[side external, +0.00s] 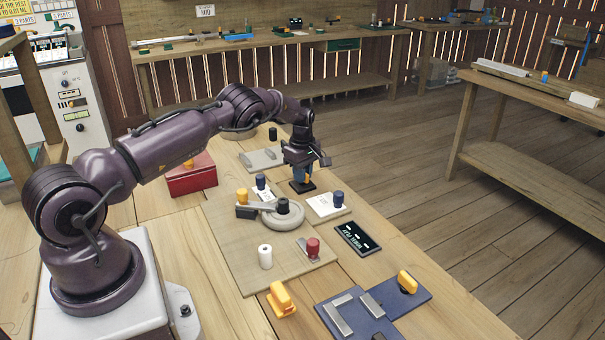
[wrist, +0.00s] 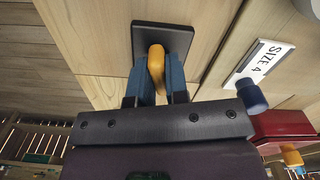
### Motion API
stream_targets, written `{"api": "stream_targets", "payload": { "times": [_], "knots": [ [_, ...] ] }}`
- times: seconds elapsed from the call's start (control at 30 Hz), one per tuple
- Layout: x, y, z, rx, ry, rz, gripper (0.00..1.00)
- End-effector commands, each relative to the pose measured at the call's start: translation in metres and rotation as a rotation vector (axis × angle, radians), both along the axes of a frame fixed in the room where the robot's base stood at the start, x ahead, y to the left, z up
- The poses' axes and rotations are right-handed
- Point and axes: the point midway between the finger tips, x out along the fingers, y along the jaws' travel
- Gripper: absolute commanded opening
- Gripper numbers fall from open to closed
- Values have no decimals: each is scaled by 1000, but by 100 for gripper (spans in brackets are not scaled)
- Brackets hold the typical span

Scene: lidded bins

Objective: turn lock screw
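A yellow handle (wrist: 156,66), which looks like the lock screw, stands up from a dark square plate (wrist: 162,40) on the wooden table in the wrist view. The plate also shows in the side external view (side external: 302,187), beyond the board with the wheel. My gripper (wrist: 155,80) points down over the plate, with one blue finger on each side of the handle. Both fingers appear to touch it, so the gripper looks shut on it. In the side external view my gripper (side external: 301,176) hides most of the handle.
A wheel with a lever (side external: 284,215) sits on a board close by. A red box (side external: 192,176) and a blue panel (side external: 372,308) are also on the table.

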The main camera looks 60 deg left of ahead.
Motion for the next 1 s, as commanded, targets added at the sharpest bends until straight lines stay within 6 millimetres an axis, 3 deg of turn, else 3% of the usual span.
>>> {"api": "stream_targets", "payload": {
  "times": [0.37,1.0],
  "knots": [
    [0,0,0,-3,2,-53,0],
    [0,-1,1,-3,2,-502,0]
  ]
}}
